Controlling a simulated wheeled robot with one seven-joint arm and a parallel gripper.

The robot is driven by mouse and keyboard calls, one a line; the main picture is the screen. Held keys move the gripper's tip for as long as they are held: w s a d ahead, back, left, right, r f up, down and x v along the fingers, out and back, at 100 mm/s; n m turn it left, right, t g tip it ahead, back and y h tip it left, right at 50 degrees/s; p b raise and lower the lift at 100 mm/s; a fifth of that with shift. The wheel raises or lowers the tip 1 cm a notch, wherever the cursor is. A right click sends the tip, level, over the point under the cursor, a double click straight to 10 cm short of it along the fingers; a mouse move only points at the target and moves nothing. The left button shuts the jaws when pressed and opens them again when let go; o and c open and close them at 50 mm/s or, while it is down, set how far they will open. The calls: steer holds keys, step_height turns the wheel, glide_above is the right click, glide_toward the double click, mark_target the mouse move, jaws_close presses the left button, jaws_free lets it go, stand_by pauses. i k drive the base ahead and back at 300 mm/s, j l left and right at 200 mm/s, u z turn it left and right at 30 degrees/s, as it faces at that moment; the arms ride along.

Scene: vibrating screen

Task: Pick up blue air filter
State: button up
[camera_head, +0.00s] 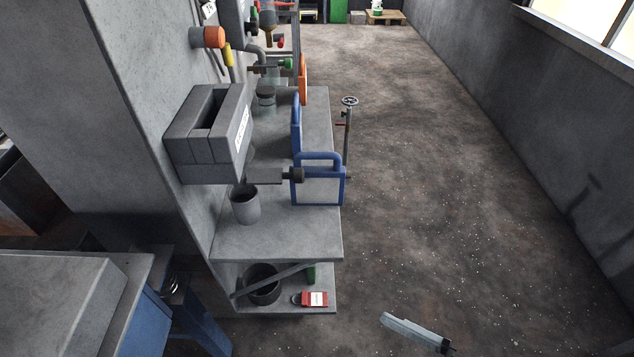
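A blue-framed panel with a loop handle on top and a pale grey face, which looks like the blue air filter (320,187), stands upright near the right edge of the grey bench (285,243). A dark rod with a knob (292,175) reaches it from the left. Another blue frame (296,124), seen nearly edge-on, stands just behind it. I cannot tell whether the two blue frames belong together. My gripper is not recognisable in this view.
A grey cup (244,204) and grey box (209,135) are left of the filter. A valve wheel (349,101) on a post stands behind it. A red-and-white item (314,299) lies on the lower shelf. A pale elongated object (412,332) is at the bottom. Right floor is open.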

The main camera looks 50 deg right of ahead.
mark_target(322, 185)
steer(key=l, duration=1.25)
steer(key=k+l+u, duration=0.15)
steer(key=l, duration=1.1)
